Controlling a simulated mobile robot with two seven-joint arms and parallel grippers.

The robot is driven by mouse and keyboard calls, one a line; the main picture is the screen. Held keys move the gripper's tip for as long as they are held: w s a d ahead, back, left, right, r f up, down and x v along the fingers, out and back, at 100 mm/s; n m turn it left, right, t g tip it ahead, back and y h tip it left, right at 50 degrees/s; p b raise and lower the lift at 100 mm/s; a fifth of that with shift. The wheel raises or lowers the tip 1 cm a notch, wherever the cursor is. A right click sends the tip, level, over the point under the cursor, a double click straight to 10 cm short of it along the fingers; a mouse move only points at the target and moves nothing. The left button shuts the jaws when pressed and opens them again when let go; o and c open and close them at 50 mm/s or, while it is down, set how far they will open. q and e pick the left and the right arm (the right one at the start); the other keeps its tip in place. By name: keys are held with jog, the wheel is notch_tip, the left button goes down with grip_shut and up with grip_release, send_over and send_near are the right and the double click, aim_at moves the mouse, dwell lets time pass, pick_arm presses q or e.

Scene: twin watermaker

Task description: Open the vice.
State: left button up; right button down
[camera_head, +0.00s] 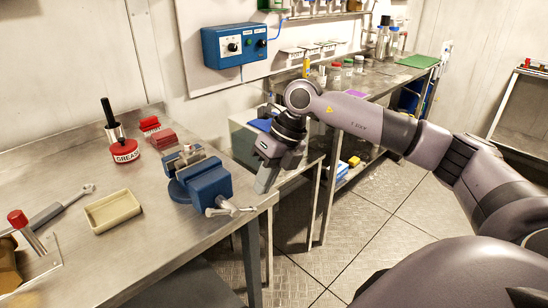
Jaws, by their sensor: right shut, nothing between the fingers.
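The blue vice (208,186) sits on the near bench close to its right-hand corner. Its pale metal handle (229,208) sticks out at the front, toward the bench edge. Grey metal parts show at the vice's back end; I cannot tell how wide the jaws stand. My right gripper (264,187) points down just right of the vice, near the bench's right edge. It is shut and empty, and appears apart from the handle. My left gripper is not in view.
On the metal bench (150,255) are a cream tray (112,211), a red grease pot (124,149), red blocks (163,139) and a wrench (62,207). A blue control box (234,45) hangs on the wall. A second bench (375,82) stands behind my right arm. Open floor lies to the right.

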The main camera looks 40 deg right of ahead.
aim_at(255, 208)
jog(key=shift+x, duration=2.05)
jog(key=shift+f, duration=0.1)
jog(key=shift+d+f+y+b, duration=0.1)
jog(key=shift+f+y+b, duration=0.4)
jog(key=shift+b, duration=0.05)
jog(key=shift+f+y+b, duration=0.35)
jog(key=shift+y+b, duration=0.3)
jog(key=shift+y, duration=0.15)
jog(key=shift+f, duration=0.1)
jog(key=shift+f+y, duration=0.15)
jog(key=shift+y, duration=0.15)
